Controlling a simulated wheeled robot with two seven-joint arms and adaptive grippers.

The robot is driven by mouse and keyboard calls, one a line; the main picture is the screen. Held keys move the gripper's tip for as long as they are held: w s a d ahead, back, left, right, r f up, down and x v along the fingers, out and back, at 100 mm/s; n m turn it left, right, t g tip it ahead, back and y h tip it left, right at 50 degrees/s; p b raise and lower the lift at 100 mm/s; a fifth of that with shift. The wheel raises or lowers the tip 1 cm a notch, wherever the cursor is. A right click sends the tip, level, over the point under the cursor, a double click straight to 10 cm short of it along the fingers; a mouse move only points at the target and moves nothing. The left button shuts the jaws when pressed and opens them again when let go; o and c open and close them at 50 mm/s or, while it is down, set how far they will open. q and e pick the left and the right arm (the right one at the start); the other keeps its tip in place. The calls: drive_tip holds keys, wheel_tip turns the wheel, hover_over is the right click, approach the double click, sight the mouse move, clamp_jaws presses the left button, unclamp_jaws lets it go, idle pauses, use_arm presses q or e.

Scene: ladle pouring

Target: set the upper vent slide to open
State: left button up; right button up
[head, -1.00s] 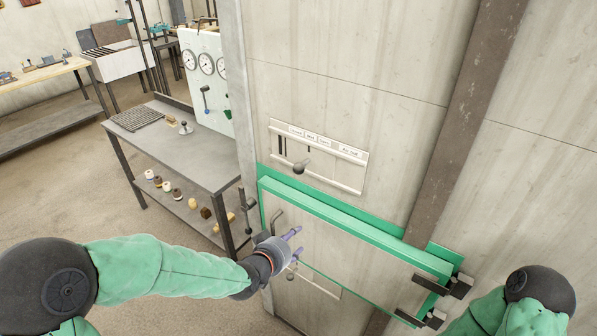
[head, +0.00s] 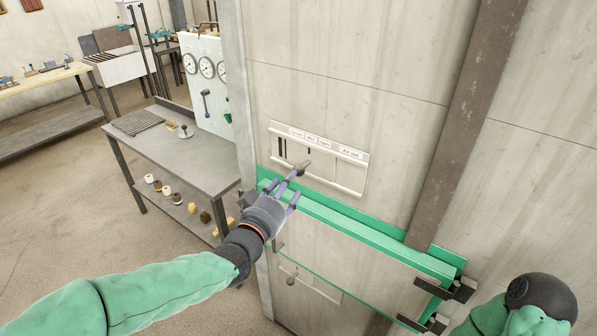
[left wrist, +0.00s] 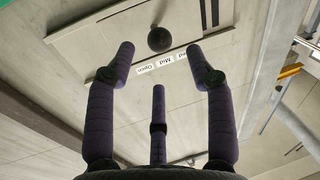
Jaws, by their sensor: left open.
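The upper vent slide plate (head: 345,176) is a pale panel on the concrete wall, with small labels along its top and dark slots at its left. A dark mark sits below about the middle label. The slide's round knob (head: 303,168) sticks out; it also shows in the left wrist view (left wrist: 160,38), near labels reading "Mid" and "Open". My left gripper (head: 292,187) is open and empty, just below the knob. In the left wrist view the knob appears between and beyond two of the purple fingertips (left wrist: 159,52), with no clear contact. My right gripper is out of view.
A steel table (head: 180,145) stands left, with a gauge panel (head: 205,80) behind. The wall above the plate is clear.

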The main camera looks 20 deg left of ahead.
sight(298, 169)
use_arm(q)
drive_tip(key=w, duration=0.4)
drive_tip(key=w+d, duration=0.1)
drive_tip(key=w, duration=0.2)
drive_tip(key=shift+w, duration=0.1)
clamp_jaws()
